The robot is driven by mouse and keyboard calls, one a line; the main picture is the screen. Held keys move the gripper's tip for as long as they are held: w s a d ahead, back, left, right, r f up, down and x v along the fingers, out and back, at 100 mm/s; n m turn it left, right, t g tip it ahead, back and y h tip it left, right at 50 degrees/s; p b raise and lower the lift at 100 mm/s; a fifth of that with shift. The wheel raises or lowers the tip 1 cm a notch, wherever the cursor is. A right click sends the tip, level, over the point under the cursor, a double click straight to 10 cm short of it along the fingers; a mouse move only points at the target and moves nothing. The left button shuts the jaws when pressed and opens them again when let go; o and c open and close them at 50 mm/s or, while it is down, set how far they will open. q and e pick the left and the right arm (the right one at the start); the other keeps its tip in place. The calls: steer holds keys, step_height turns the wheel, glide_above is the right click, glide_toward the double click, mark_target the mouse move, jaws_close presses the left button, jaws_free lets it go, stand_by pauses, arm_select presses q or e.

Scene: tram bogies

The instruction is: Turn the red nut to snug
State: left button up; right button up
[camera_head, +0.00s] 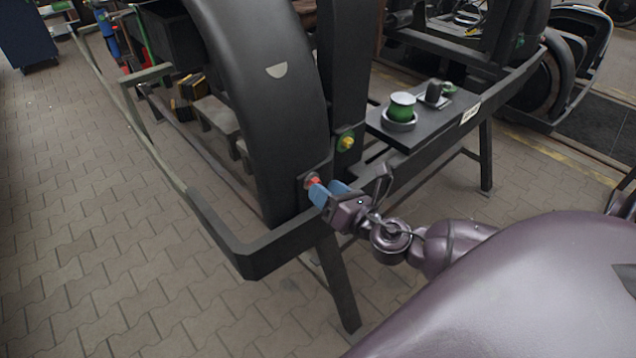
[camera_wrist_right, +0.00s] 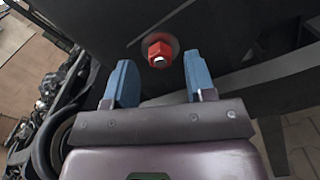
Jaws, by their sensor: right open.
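The red nut (camera_wrist_right: 160,50) sits on a bolt with a round washer against a dark plate in the right wrist view. It also shows in the head view (camera_head: 312,181), low on the dark upright part of the bogie. My right gripper (camera_wrist_right: 158,75) is open, with blue fingers on either side of the line to the nut. The fingertips are close to the nut; I cannot tell whether they reach around it. In the head view the right gripper (camera_head: 328,190) comes from the lower right. My left gripper is not in view.
A yellow-green nut (camera_head: 347,142) sits up and right of the red one. A dark shelf (camera_head: 408,138) holds a green-and-white round part (camera_head: 401,107) and small pots. The frame rail (camera_head: 262,254) runs below the gripper. Paved floor is free at left.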

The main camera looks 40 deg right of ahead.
steer(key=shift+w+a, duration=0.1)
steer(key=shift+w, duration=1.5)
steer(key=c, duration=0.9)
